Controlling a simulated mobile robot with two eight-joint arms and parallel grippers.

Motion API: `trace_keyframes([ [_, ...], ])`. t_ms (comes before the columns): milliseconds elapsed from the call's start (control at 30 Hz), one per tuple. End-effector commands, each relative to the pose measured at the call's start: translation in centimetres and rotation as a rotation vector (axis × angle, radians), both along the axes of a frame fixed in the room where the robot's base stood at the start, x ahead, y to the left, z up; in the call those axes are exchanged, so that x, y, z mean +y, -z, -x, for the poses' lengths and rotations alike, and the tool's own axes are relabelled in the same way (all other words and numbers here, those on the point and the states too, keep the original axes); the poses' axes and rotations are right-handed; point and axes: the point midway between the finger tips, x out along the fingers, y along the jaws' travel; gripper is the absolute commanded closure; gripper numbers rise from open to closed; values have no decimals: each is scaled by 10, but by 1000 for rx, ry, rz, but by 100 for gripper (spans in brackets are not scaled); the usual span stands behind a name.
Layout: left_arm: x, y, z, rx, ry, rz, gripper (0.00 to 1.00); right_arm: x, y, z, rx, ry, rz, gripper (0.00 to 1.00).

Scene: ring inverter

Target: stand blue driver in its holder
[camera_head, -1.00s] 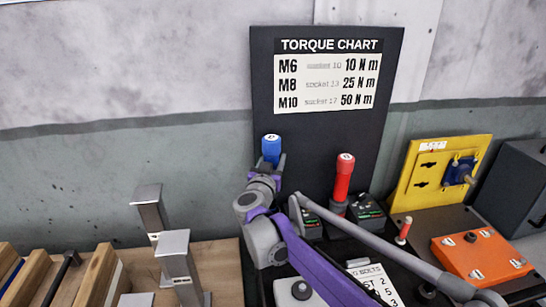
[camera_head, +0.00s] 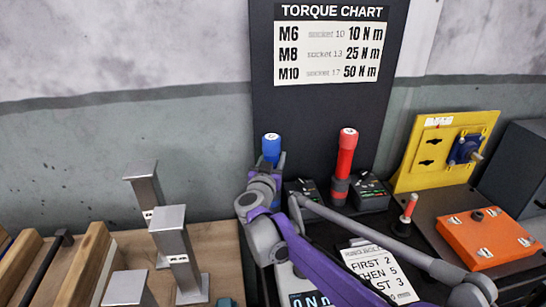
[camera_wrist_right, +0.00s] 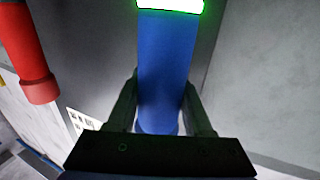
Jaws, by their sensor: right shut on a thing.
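The blue driver (camera_head: 271,146) stands upright in front of the dark chart board in the head view. My right gripper (camera_head: 280,166) is shut on it. In the right wrist view, the blue handle (camera_wrist_right: 165,65) lies between the two fingers, with a bright green glowing band (camera_wrist_right: 170,5) at the picture's top edge. A small dark box with a display (camera_head: 303,188), perhaps the holder, shows partly behind my arm. My arm hides the driver's lower end, so I cannot tell whether it is seated. My left gripper is not in view.
A red driver (camera_head: 346,155) stands to the right beside another dark box (camera_head: 369,191). A yellow panel (camera_head: 440,150), an orange block (camera_head: 490,240) and a small red-handled tool (camera_head: 408,210) are at right. Metal posts (camera_head: 175,240) and wooden racks (camera_head: 30,265) stand at left.

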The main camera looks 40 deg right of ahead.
Motion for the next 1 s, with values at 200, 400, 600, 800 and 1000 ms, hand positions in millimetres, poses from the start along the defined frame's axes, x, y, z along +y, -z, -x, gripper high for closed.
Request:
trace_keyframes([
  [200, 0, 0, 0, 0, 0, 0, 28, 0, -1, 0, 0, 1, 1, 100],
  [400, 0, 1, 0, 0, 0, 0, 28, 0, 1, 0, 0, 1, 1, 100],
  [600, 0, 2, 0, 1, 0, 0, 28, 0, 2, 0, 0, 1, 1, 46],
  [800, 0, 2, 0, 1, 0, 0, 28, 0, 2, 0, 0, 0, 0, 14],
  [1000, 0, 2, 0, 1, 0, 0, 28, 0, 4, 0, 0, 0, -1, 14],
])
